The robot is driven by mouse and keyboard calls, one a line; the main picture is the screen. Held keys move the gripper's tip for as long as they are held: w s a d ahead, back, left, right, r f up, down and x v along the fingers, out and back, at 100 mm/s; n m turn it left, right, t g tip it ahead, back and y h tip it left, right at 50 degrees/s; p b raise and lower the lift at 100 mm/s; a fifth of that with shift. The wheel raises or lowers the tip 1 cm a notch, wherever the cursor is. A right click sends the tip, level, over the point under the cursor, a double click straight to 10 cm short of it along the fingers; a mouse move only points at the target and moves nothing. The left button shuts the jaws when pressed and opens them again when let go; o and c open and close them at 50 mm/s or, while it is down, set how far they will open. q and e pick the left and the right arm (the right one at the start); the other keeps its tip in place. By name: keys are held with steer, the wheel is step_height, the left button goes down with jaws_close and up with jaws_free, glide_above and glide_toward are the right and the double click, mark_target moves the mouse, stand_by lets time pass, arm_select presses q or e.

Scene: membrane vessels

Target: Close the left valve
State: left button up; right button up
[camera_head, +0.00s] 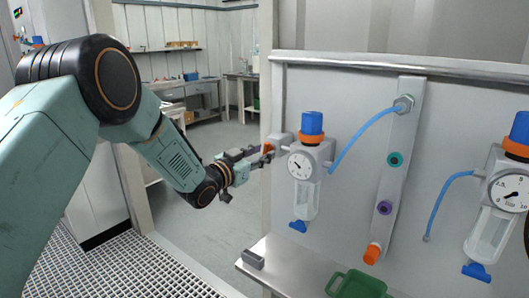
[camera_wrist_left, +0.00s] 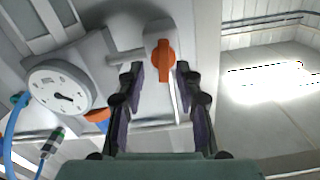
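The left valve's orange handle (camera_wrist_left: 163,60) lies between the two dark fingertips of my left gripper (camera_wrist_left: 160,72) in the left wrist view. The fingers are apart, with a gap visible on each side of the handle. In the head view the left gripper (camera_head: 264,154) reaches the left side of the left vessel (camera_head: 306,190). Only a small piece of the orange handle (camera_head: 267,147) shows there, partly hidden by the fingers. The left vessel has a blue cap and a round gauge (camera_head: 300,166), also seen in the left wrist view (camera_wrist_left: 60,92). My right gripper is not in view.
A second vessel with a gauge (camera_head: 509,192) stands at the right of the panel. Blue hoses (camera_head: 362,131) run across the panel. A shelf below holds a green tray (camera_head: 357,285) and a small grey block (camera_head: 253,259). Open floor lies left of the panel.

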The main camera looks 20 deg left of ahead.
arm_select(q)
steer(key=shift+w+f, duration=0.1)
steer(key=shift+w, duration=0.35)
steer(key=shift+w+a, duration=0.15)
steer(key=shift+a, duration=0.05)
steer(key=shift+w+d, duration=0.1)
steer(key=shift+d, duration=0.3)
steer(key=shift+a, duration=0.3)
steer(key=c, duration=0.5)
steer(key=shift+d+r, duration=0.2)
jaws_close()
steer(key=shift+a, duration=0.1)
